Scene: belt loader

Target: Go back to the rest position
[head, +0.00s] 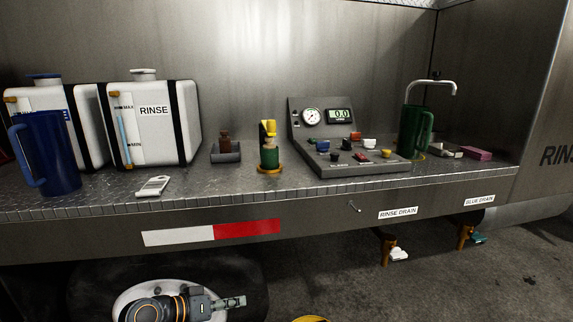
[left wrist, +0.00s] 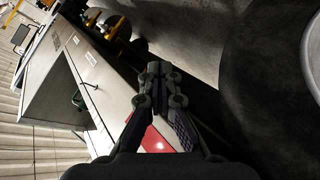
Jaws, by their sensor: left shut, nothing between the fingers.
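My left gripper (head: 232,302) is low in the head view, below the front edge of the metal shelf. It is shut and empty, and touches nothing that I can see. It also shows in the left wrist view (left wrist: 153,70), with its fingers together in front of the shelf's front panel and the red stripe (left wrist: 157,140). My right gripper is not in either view.
On the shelf (head: 215,196) stand a blue jug (head: 45,155), white RINSE tank (head: 155,135), green-and-yellow bottle (head: 269,155), control panel (head: 360,168) and green jug (head: 412,135). Drain valves (head: 386,248) hang under the edge at right. The floor (head: 470,280) there looks clear.

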